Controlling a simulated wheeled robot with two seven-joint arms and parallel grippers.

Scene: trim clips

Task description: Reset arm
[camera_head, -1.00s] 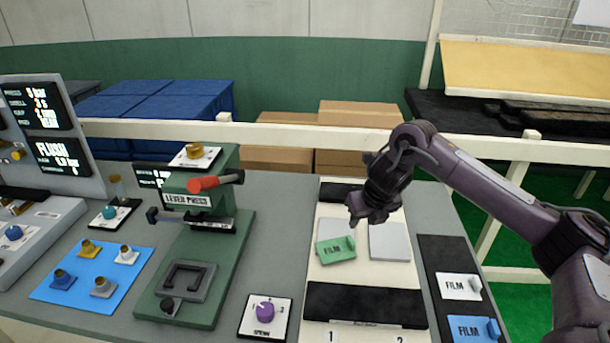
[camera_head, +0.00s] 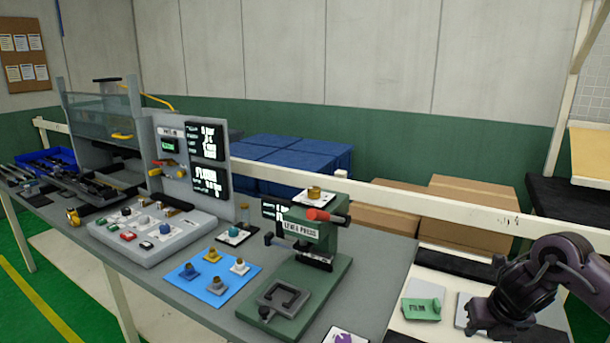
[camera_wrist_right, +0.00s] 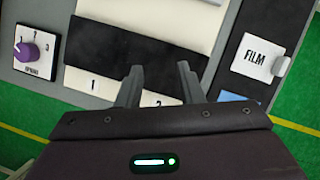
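My right gripper (camera_head: 486,322) comes in from the right edge in the head view. It hovers over the pale board (camera_head: 452,284), just right of the green FILM piece (camera_head: 421,309), and hides part of a grey pad (camera_head: 463,308). In the right wrist view its two fingers (camera_wrist_right: 160,85) are apart with nothing between them, over the numbered front part of the board. A white FILM piece (camera_wrist_right: 255,56) lies to their right. My left gripper is in neither view.
The green lever press (camera_head: 309,238) stands left of the board. Further left are a blue mat (camera_head: 207,284) with several small fittings, a button panel (camera_head: 150,235) and display screens (camera_head: 207,141). A purple knob (camera_wrist_right: 27,52) shows in the right wrist view.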

